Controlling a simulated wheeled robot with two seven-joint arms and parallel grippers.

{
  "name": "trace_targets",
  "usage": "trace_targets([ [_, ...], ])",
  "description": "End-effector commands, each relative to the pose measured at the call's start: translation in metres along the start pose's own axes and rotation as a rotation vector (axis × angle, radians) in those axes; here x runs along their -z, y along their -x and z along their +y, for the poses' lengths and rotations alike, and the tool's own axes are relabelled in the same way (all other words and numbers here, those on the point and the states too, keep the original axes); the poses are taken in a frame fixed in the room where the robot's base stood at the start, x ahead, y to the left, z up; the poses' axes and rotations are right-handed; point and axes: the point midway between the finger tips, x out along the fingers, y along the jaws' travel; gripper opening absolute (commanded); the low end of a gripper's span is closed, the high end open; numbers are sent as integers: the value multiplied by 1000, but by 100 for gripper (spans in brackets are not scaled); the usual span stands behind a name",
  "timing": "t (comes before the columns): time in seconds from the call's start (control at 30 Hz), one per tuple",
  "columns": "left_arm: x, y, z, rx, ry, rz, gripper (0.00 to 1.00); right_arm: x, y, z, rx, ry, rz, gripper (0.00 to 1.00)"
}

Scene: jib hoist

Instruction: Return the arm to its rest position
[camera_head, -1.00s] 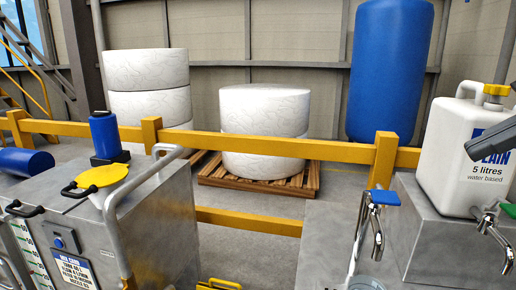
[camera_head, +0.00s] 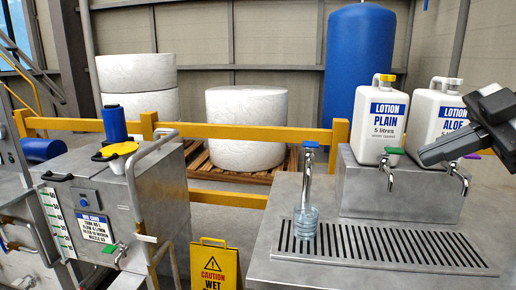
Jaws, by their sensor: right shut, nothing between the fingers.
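My right gripper (camera_head: 432,153) is dark grey and comes in from the right edge, pointing left. It is shut with nothing between its fingers. In the picture it overlaps the lower part of the white jug labelled LOTION ALOE (camera_head: 433,110); I cannot tell whether they touch. The white jug labelled LOTION PLAIN (camera_head: 381,122) stands to its left on a metal block (camera_head: 398,198). My left gripper is not in view.
A clear cup (camera_head: 306,222) stands under a blue-topped tap (camera_head: 307,170) on the drain grating (camera_head: 380,246). A metal machine (camera_head: 100,205) with a tubular handle stands left. A yellow caution sign (camera_head: 215,265) stands between. A yellow rail (camera_head: 240,132) runs behind.

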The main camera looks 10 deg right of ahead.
Motion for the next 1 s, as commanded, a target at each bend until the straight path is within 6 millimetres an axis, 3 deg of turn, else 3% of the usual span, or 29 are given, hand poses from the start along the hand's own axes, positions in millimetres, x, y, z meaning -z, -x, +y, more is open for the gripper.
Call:
trace_targets([
  [0.37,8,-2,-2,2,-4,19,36,-17,-93,-8,-106,11,509,0],
  [0.47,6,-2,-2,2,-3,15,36,-32,-122,-12,-234,-55,641,0],
  [0.57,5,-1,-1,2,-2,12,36,-66,-159,-22,-441,-193,711,0],
  [0.67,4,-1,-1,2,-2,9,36,-119,-202,-49,-664,-391,635,0],
  [0.8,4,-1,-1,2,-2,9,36,-181,-255,-115,-800,-632,378,0],
  [0.9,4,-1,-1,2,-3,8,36,-208,-286,-173,-789,-768,185,0],
  [1.0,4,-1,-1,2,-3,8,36,-220,-310,-226,-729,-863,31,0],
])
